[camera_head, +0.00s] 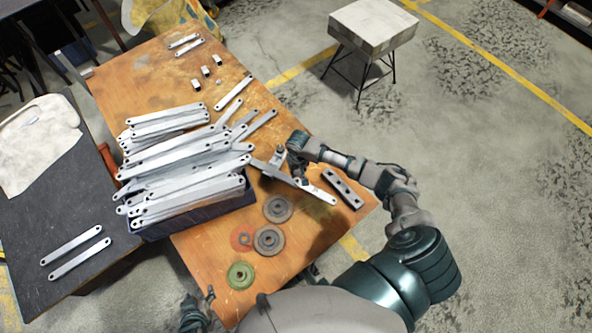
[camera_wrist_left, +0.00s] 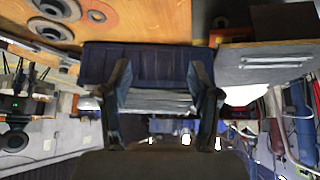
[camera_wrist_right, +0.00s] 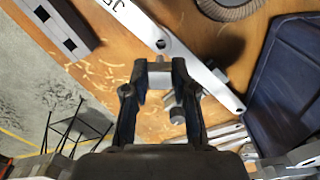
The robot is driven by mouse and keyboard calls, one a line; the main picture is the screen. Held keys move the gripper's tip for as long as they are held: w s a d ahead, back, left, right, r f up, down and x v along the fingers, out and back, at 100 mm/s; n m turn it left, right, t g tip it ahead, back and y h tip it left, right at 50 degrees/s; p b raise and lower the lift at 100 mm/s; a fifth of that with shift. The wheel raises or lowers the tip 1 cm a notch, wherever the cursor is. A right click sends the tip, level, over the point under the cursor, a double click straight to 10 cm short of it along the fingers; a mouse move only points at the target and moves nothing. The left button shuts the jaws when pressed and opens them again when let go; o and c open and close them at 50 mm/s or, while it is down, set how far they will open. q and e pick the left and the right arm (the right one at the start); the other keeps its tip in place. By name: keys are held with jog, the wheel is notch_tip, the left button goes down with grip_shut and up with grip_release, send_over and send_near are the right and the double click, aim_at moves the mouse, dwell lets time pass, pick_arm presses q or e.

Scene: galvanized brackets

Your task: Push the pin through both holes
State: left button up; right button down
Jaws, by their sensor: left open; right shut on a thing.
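A long galvanized bracket (camera_head: 318,192) with end holes lies on the wooden table. It crosses the right wrist view (camera_wrist_right: 140,25), with one hole showing beyond my fingertips. My right gripper (camera_head: 291,157) is above it, shut on a small light grey metal piece (camera_wrist_right: 159,75); I cannot tell whether this is the pin. A short dark grey cylinder (camera_wrist_right: 178,113), perhaps pin-like, shows beside the right finger. Whether anything passes through a hole is hidden. My left gripper (camera_head: 203,304) is open and empty at the near table edge; its spread fingers show in the left wrist view (camera_wrist_left: 162,95).
Many brackets (camera_head: 180,165) are heaped over a dark blue bin (camera_head: 195,222). Grey discs (camera_head: 269,240) and a green disc (camera_head: 240,275) lie nearer. A dark block with holes (camera_head: 342,189) lies right of the bracket. A grey side table (camera_head: 30,255) holds two brackets.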

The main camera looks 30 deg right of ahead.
aim_at(298, 180)
jog(key=shift+d+f, duration=0.1)
jog(key=shift+f, duration=0.25)
jog(key=shift+f+b, duration=0.35)
jog(key=shift+b, duration=0.3)
jog(key=shift+f+b, duration=0.9)
jog(key=shift+b, duration=0.05)
pick_arm(q)
jog(key=w+d+r+t+h, duration=0.2)
jog(key=w+d+r+t, duration=0.1)
jog(key=w+r+t, duration=0.4)
jog(key=shift+w+d+r+t+b, duration=0.35)
jog(key=shift+w+t, duration=0.25)
jog(key=shift+w, duration=0.45)
pick_arm(e)
jog(key=shift+f, duration=0.25)
pick_arm(q)
jog(key=shift+d+f, duration=0.1)
jog(key=shift+r+p, duration=0.5)
jog(key=shift+r, duration=0.2)
jog(key=shift+f, duration=0.35)
pick_arm(e)
jog(key=shift+f, duration=1.65)
